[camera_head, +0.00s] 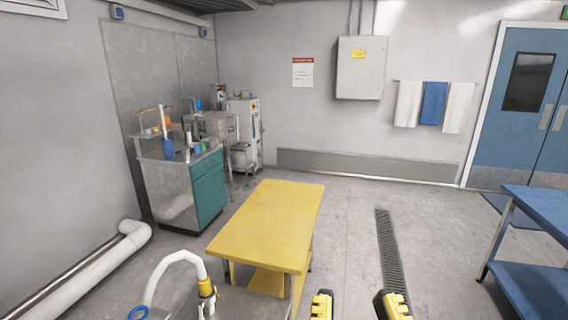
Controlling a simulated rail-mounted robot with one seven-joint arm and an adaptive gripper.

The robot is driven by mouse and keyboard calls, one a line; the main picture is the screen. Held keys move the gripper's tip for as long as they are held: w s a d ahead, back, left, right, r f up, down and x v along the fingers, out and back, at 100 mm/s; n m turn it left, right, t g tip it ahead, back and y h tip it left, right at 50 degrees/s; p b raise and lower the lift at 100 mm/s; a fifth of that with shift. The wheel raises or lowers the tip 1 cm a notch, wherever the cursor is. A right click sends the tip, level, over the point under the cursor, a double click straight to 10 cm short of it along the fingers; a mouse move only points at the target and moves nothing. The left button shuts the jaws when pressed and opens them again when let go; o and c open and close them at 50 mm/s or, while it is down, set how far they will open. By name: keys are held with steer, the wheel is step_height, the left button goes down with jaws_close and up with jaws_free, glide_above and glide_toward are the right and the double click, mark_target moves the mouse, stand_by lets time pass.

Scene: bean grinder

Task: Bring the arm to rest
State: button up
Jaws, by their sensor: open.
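My gripper (357,306) shows at the bottom edge of the head view, right of centre. Its two yellow and black fingers stand apart, with bare floor showing between them. Nothing is held between them. The rest of my arm is out of the frame. The gripper appears to the right of the yellow table (268,225) and in front of it in the picture. No bean grinder can be made out.
A white hose or faucet (180,258) rises at the bottom left. A teal cabinet (209,188) with bottles stands at the back left. A blue table (535,207) is at the right. The floor between the tables is clear, with a drain grate (392,255).

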step_height(320, 180, up, 38)
steer(key=p, duration=3.4)
steer(key=shift+f, duration=0.15)
